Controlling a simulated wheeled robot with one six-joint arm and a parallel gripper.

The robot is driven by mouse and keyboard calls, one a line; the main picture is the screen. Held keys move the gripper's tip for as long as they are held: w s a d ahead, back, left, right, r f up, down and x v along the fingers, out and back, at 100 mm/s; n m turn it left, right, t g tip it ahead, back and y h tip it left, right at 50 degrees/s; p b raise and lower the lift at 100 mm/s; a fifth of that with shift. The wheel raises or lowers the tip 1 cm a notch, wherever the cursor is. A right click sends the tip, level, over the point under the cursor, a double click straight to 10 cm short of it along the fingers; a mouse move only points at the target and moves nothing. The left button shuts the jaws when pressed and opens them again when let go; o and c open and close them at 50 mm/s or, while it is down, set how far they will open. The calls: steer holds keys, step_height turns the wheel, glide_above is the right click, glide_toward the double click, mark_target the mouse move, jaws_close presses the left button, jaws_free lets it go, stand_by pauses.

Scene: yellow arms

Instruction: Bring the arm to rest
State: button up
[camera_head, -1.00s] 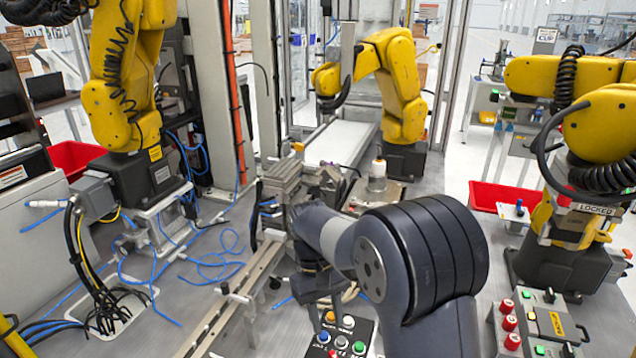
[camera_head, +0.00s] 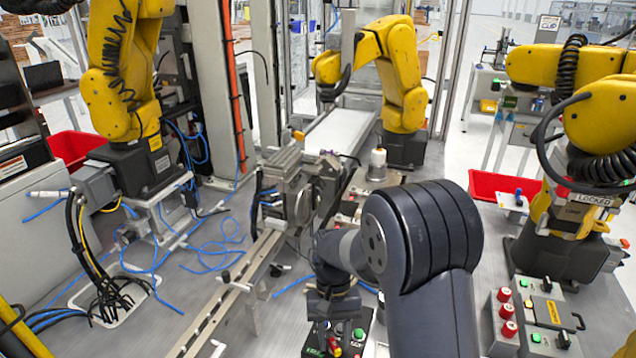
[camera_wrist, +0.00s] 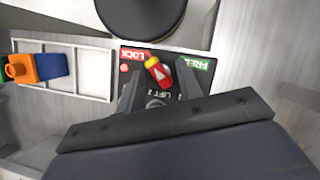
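My gripper (camera_head: 328,312) hangs low over a small control panel (camera_head: 362,328) at the bottom middle of the head view, below my dark grey arm. In the wrist view my gripper (camera_wrist: 160,82) has its two fingers well apart. A red and yellow switch piece (camera_wrist: 158,72) shows between the fingertips and slightly beyond them, on the black panel. The panel has a red LOCK label and a green FREE label at its two sides. I cannot tell whether a finger touches the switch piece. My arm hides much of the panel in the head view.
Yellow arms stand at left (camera_head: 125,70), back (camera_head: 397,75) and right (camera_head: 600,120). A metal rail (camera_head: 225,300) runs left of my gripper. A white tray (camera_wrist: 93,70) with an orange and blue block (camera_wrist: 35,68) lies beside the panel.

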steer(key=m+y, duration=0.2)
steer(key=m, duration=0.2)
steer(key=shift+d+m, duration=0.15)
steer(key=shift+m, duration=0.25)
steer(key=m+t+y+b, duration=0.1)
steer(key=m, duration=0.2)
steer(key=shift+s+d+m, duration=0.1)
steer(key=shift+m, duration=0.2)
